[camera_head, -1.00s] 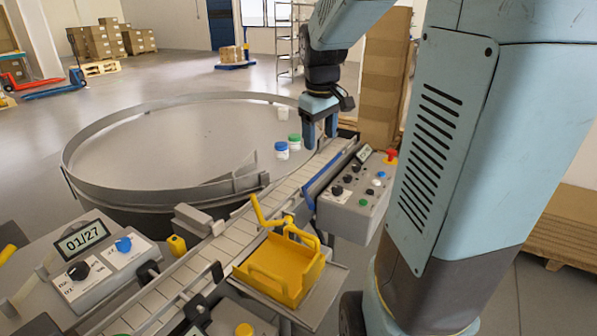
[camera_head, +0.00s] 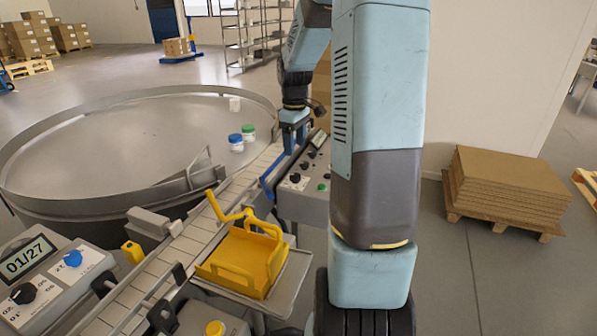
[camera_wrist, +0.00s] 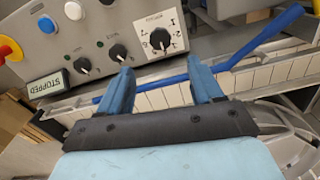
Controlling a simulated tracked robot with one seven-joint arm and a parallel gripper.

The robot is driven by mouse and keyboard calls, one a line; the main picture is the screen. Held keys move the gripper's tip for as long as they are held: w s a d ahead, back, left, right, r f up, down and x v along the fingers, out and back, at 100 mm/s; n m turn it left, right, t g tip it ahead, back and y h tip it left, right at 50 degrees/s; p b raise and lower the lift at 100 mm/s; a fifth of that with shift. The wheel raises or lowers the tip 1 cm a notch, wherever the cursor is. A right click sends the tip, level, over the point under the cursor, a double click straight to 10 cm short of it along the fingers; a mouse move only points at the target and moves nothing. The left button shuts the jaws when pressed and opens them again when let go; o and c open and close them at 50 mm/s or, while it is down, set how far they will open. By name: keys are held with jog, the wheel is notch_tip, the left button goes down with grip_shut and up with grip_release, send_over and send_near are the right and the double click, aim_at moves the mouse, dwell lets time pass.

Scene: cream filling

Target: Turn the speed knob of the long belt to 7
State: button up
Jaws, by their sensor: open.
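A grey control box (camera_head: 302,206) stands beside the long belt (camera_head: 225,190), partly hidden by my arm in the head view. Its panel shows in the wrist view with a large black knob (camera_wrist: 160,40) on a white numbered dial. Two smaller black knobs, one nearer (camera_wrist: 117,53) and one farther left (camera_wrist: 82,65), sit beside it. The dial's setting is too small to read surely. A display (camera_wrist: 47,89) reads "STOPPED". My gripper (camera_head: 291,146) is open and empty above the belt by the box. In the wrist view its fingers (camera_wrist: 160,86) are below the dial, apart from it.
A blue rail (camera_wrist: 235,58) runs along the belt. A yellow tray (camera_head: 238,262), a round table (camera_head: 100,130) and a second box reading "01/27" (camera_head: 27,260) stand nearby.

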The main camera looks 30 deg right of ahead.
aim_at(295, 175)
notch_tip(295, 175, down, 11)
jog(key=shift+r, duration=0.2)
dwell(0.4)
